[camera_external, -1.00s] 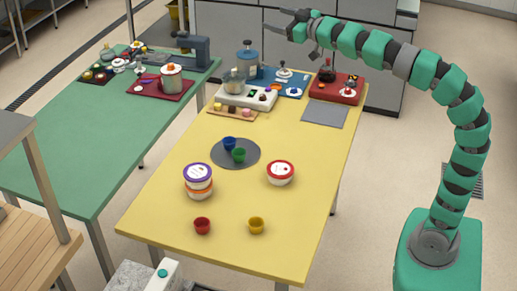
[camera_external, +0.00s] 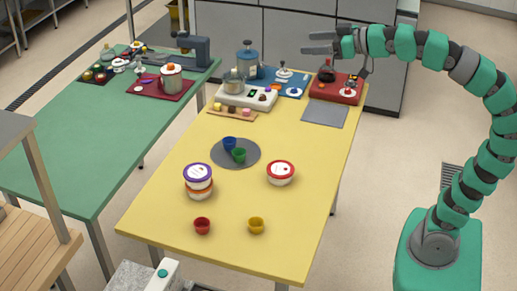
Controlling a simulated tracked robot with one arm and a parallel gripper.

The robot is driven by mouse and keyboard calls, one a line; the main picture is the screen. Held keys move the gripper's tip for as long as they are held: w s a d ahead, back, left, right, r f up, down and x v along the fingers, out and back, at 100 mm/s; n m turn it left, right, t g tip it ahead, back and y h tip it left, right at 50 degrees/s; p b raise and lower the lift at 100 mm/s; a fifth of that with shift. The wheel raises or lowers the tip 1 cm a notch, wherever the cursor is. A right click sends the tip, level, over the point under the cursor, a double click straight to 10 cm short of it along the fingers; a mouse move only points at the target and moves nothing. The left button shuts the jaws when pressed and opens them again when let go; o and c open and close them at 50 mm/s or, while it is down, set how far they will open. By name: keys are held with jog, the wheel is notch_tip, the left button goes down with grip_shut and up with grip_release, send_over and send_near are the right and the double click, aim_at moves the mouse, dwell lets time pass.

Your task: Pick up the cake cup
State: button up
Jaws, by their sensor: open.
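Several small cups stand on the yellow table (camera_external: 300,225); I cannot tell which one is the cake cup. A red cup (camera_external: 202,226) and a yellow cup (camera_external: 256,225) are near the front edge. A blue cup (camera_external: 230,143) and a green cup (camera_external: 239,156) stand on a round grey mat (camera_external: 218,155) in the middle. My gripper (camera_external: 309,43) is open and empty, pointing left. It is in the air around the far end of the yellow table, well away from these cups.
A scale (camera_external: 262,99), a blue mat (camera_external: 272,77), a red tray (camera_external: 322,95) and a grey mat (camera_external: 325,114) fill the far end. The table's right side is largely clear.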

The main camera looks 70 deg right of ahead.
jog(key=m+g+b, duration=0.4)
jog(key=m+g, duration=1.1)
jog(key=m, duration=0.2)
send_over(256, 223)
jog(key=a, duration=0.1)
notch_tip(256, 223, down, 47)
jog(key=f, duration=0.5)
jog(key=f+b, duration=0.1)
jog(key=f, duration=0.1)
jog(key=shift+s+a+f, duration=0.1)
jog(key=shift+s+f, duration=0.15)
jog(key=shift+f, duration=0.1)
jog(key=shift+a+f+b, duration=0.15)
jog(key=shift+f+b, duration=0.3)
jog(key=shift+f, duration=0.9)
jog(key=shift+a+f+b, duration=0.15)
jog(key=shift+f+b, duration=0.25)
jog(key=shift+f, duration=0.9)
jog(key=shift+c, duration=0.3)
